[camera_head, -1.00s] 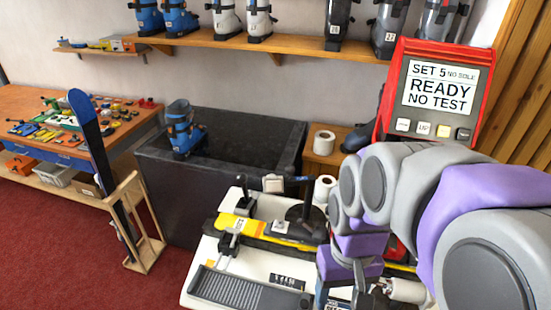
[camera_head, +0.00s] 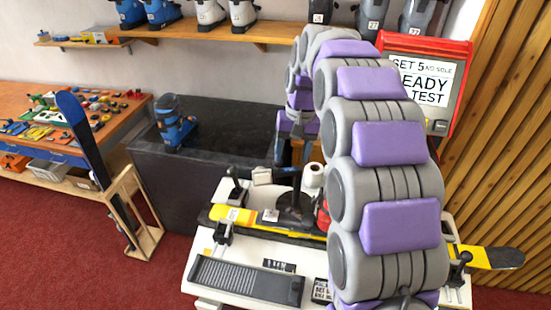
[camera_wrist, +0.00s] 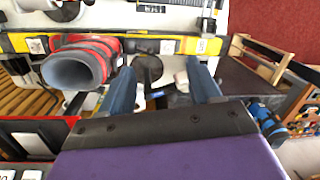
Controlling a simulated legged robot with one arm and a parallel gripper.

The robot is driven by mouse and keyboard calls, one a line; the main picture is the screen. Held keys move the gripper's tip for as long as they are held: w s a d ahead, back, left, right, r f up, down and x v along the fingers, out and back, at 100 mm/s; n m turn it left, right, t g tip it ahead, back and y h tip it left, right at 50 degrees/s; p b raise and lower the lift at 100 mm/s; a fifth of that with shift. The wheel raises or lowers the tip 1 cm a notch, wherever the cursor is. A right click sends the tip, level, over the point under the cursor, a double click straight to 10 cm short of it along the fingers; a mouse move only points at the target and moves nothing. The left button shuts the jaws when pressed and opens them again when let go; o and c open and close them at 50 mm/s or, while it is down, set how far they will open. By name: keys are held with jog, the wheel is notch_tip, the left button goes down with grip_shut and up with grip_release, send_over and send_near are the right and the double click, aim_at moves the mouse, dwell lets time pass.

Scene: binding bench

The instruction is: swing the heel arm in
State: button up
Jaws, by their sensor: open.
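The yellow-and-black ski (camera_head: 236,215) lies across the white test bench (camera_head: 215,262). A black post on a round base (camera_head: 296,212) stands at its middle, with a dark lever near its top; this may be the heel arm, but I cannot tell surely. In the wrist view a dark round part (camera_wrist: 148,68) shows between my fingers. In the head view my arm hides much of the bench's right side.
A red-framed display (camera_head: 440,75) stands behind my arm. A wooden rack (camera_head: 146,215) with a ski stands left. Red floor is clear at left.

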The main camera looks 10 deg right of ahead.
jog(key=w+d+f+p, duration=0.1)
jog(key=w+f+p, duration=0.15)
jog(key=w, duration=0.45)
jog(key=w+d+f+t+p, duration=0.1)
jog(key=w+d+p, duration=0.15)
jog(key=w, duration=0.35)
jog(key=w+f+p, duration=0.1)
jog(key=w+p, duration=0.3)
jog(key=w, duration=0.3)
jog(key=shift+m+y, duration=0.4)
jog(key=a+f+b, duration=0.1)
jog(key=f+b, duration=0.1)
jog(key=f, duration=0.2)
jog(key=a+f+b, duration=0.1)
jog(key=f+b, duration=0.1)
jog(key=f, duration=0.2)
jog(key=a+f+b, duration=0.1)
jog(key=f+b, duration=0.2)
jog(key=f, duration=0.2)
jog(key=shift+w+f, duration=0.1)
jog(key=shift+w, duration=0.05)
jog(key=shift+w+d+f, duration=0.1)
jog(key=shift+f, duration=1.05)
jog(key=shift+w+d+f, duration=0.1)
jog(key=shift+f, duration=1.05)
jog(key=shift+a, duration=0.5)
jog(key=shift+c, duration=1.2)
jog(key=shift+d, duration=0.25)
jog(key=c, duration=0.4)
grip_shut()
